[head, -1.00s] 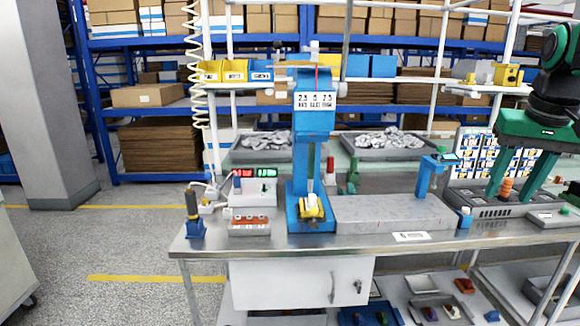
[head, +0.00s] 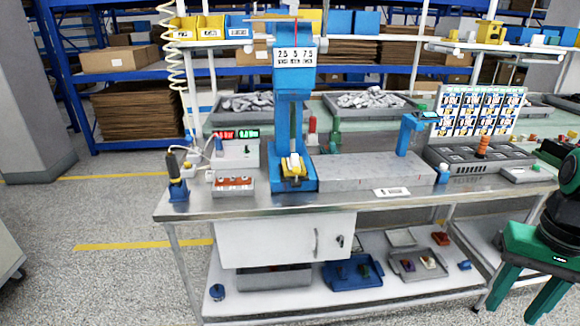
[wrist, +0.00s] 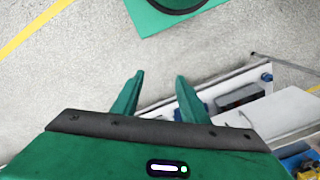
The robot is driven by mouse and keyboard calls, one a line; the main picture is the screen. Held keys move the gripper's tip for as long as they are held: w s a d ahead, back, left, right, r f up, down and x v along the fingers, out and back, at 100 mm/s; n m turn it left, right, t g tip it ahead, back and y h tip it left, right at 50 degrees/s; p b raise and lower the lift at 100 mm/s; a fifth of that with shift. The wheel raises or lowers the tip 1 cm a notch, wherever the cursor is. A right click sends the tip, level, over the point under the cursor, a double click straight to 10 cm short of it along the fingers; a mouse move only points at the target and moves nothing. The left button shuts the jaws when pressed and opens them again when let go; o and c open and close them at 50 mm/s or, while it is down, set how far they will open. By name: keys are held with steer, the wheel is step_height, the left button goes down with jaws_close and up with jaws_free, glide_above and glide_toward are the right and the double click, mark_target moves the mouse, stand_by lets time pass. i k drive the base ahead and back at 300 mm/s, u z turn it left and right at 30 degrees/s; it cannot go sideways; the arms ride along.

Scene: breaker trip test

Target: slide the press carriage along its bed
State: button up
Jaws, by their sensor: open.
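The blue press (head: 291,100) stands upright on the steel bench in the head view. At its foot sits a small yellow and white block (head: 293,170), perhaps the carriage; I cannot tell for certain. A grey slab-like bed (head: 370,172) lies to the right of the press, with a blue post-like frame (head: 408,135) near its right end. My gripper (head: 508,308) hangs at the lower right, in front of the bench, well apart from the press. In the wrist view my gripper (wrist: 160,80) has its green fingers spread and empty above the floor.
On the bench (head: 250,208) stand a red-and-green display unit (head: 236,150), a screwdriver-like tool in a blue holder (head: 176,180) and a dark fixture (head: 475,160). Trays with parts (head: 340,272) fill the lower shelf.

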mark_target(295, 180)
steer(key=k, duration=0.5)
steer(key=u, duration=0.65)
steer(key=i, duration=1.4)
steer(key=z, duration=0.55)
